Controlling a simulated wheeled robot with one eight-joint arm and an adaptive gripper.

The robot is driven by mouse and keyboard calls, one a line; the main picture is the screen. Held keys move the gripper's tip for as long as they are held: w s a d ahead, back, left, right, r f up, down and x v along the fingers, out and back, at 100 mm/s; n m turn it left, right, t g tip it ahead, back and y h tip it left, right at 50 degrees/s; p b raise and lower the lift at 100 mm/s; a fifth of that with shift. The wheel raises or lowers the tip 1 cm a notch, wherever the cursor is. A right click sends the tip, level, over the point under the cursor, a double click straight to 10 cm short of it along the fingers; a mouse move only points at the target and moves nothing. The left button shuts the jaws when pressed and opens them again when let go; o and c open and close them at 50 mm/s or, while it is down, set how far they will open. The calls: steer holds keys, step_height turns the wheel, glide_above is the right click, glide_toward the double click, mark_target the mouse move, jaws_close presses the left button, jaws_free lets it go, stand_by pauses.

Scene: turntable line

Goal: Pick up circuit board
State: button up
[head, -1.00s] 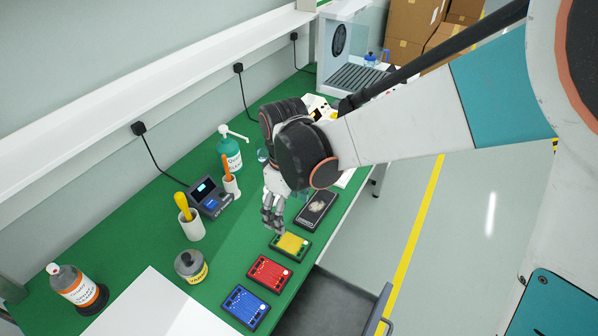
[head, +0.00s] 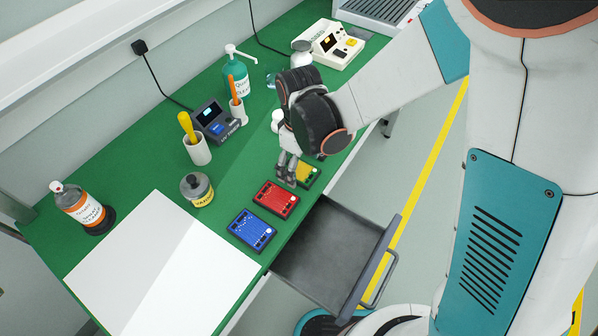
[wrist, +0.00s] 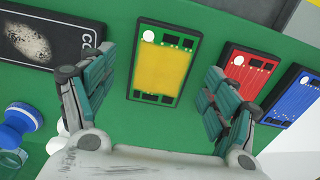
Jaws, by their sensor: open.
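Three circuit boards lie in a row on the green bench top: a blue board (head: 251,230), a red board (head: 276,199) and a green-and-yellow board (head: 307,174). In the head view my gripper (head: 287,172) is over the green-and-yellow board and partly hides it. In the wrist view my gripper (wrist: 165,95) is open and empty, with its fingers on either side of the green-and-yellow board (wrist: 163,66).
An open grey drawer (head: 325,248) juts out below the boards. A white sheet (head: 150,262) covers the near bench. A yellow-labelled jar (head: 197,189), a pen cup (head: 198,150) and a soldering station (head: 215,124) stand behind. A black board-like item (wrist: 42,36) lies left in the wrist view.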

mark_target(299, 169)
steer(key=shift+f, duration=0.65)
steer(key=shift+c, duration=0.6)
steer(key=c, duration=1.1)
steer(key=shift+r, duration=0.15)
step_height(299, 169, up, 20)
steer(key=p, duration=1.3)
steer(key=shift+f, duration=0.2)
